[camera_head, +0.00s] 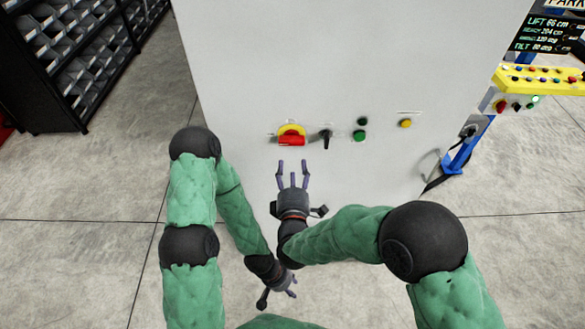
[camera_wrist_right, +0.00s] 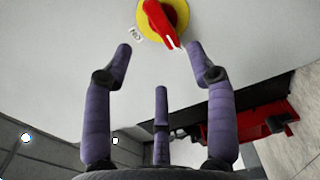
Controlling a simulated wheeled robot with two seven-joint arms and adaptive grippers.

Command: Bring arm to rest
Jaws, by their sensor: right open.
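My right gripper (camera_head: 292,170) is in front of the grey cabinet (camera_head: 350,60), below its red and yellow rotary switch (camera_head: 291,136). Its fingers are spread, with nothing between them. In the right wrist view the fingers (camera_wrist_right: 160,60) point toward the red handle on its yellow disc (camera_wrist_right: 162,20), which is beyond the fingertips and appears apart from them. My left gripper (camera_head: 288,288) hangs low near the floor, under my right forearm. Its fingers are small and partly turned away, so its opening is unclear.
The cabinet front also bears a black selector (camera_head: 325,138), green buttons (camera_head: 359,136) and a yellow button (camera_head: 405,124). A yellow control panel (camera_head: 540,80) on a blue post stands at right. A black shelf of bins (camera_head: 75,60) stands at left. Grey floor is open at left.

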